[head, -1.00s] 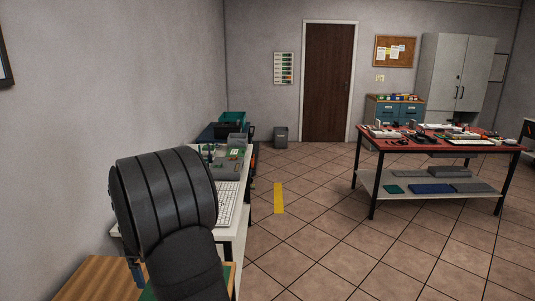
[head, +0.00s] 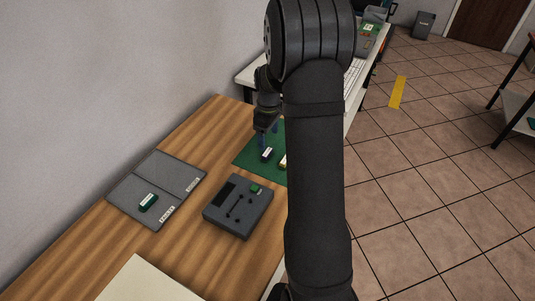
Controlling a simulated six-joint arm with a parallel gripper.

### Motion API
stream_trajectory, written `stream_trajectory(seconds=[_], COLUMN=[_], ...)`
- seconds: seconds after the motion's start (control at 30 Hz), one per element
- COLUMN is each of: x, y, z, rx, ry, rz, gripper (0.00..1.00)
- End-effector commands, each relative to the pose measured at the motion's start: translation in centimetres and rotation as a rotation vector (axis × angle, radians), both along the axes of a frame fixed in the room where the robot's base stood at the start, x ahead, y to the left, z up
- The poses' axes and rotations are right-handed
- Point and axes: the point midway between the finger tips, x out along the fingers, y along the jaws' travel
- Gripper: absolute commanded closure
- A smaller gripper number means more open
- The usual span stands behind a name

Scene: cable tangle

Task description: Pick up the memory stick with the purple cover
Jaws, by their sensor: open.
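My gripper (head: 267,137) hangs over the far part of the green mat (head: 246,152), its bluish fingers pointing down; it is open. A small dark stick with a white label (head: 266,155) lies on the mat just below the fingertips. A second stick with a yellowish edge (head: 283,161) lies to its right, mostly hidden behind my arm. A dark green stick with a white label (head: 148,202) lies on the grey two-part tray (head: 171,174). I cannot make out a purple cover on any of them. My arm hides the right part of the mat.
A dark grey box with a small green part on top (head: 238,207) stands between the tray and my arm. A cream sheet or board (head: 150,281) lies at the near edge. Bare wooden table (head: 205,125) shows around the tray. A keyboard (head: 352,77) lies on the white desk beyond.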

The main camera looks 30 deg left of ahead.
Motion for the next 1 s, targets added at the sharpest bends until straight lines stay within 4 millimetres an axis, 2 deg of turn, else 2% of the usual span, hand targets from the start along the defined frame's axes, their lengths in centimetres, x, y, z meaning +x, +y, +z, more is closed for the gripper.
stream_trajectory(seconds=[0.1,0.37,0.63,0.9,1.0], x=[0.0,-0.1,-0.1,-0.1,-0.1], y=[0.0,0.1,0.4,0.4,0.4], z=[-1.5,-3.0,-6.9,-7.3,-7.3], rx=[-0.001,-0.001,-0.001,0.0,0.0], ry=[0.001,0.002,0.001,0.0,0.0], rz=[0.0,0.0,0.0,0.0,0.0], gripper=[0.27,0.27,0.27,0.27,0.47])
